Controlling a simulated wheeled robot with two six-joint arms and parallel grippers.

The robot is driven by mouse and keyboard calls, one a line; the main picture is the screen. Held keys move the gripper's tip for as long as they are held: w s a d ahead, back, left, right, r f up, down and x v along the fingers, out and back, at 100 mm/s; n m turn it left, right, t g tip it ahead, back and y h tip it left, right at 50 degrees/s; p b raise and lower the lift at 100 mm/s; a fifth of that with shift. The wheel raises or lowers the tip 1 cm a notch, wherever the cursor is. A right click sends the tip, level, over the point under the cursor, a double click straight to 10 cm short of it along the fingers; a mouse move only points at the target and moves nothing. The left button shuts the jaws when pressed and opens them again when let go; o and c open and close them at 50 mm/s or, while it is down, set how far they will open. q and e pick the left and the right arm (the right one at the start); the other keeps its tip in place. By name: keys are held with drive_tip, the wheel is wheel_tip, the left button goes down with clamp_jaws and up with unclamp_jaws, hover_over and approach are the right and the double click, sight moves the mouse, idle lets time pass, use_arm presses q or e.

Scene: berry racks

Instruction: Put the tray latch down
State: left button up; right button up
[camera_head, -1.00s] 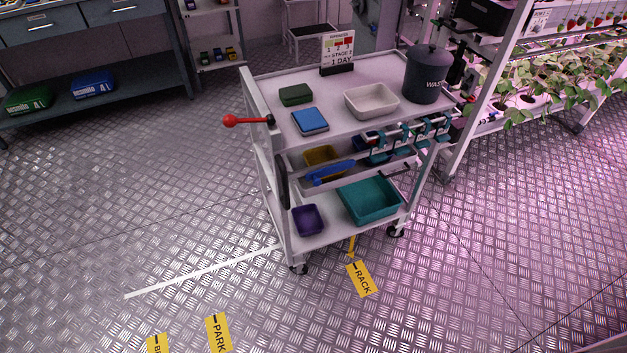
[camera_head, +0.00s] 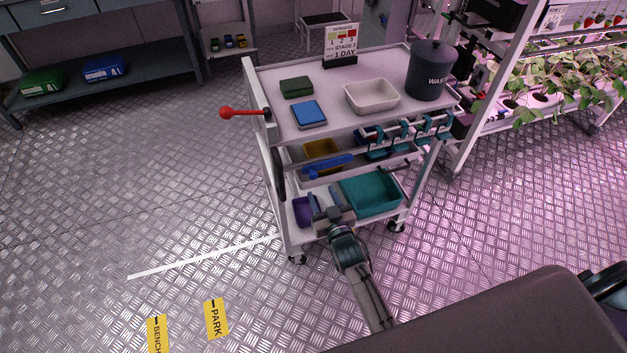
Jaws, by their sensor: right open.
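The blue lever (camera_head: 328,167), which looks like the tray latch, lies across the front of the cart's middle shelf. It slants slightly up to the right in front of the mustard bin. My right gripper (camera_head: 326,199) is open and empty. In the picture it appears below the blue lever, in front of the bottom shelf, with a visible gap to the lever. Its arm comes up from below and partly covers the purple bin (camera_head: 302,209) and the teal bin's left side. My left gripper is not in view.
The cart's top (camera_head: 335,90) holds a green box, a blue box, a white tray, a sign and a dark waste bin (camera_head: 431,72). A red-knobbed lever (camera_head: 242,112) sticks out left. Teal clamps (camera_head: 402,133) line the front edge. A teal bin (camera_head: 372,193) stands below.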

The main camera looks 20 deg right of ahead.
sight(314, 177)
drive_tip(key=w, duration=0.6)
drive_tip(key=shift+w+f, duration=0.1)
drive_tip(key=shift+w, duration=0.05)
clamp_jaws()
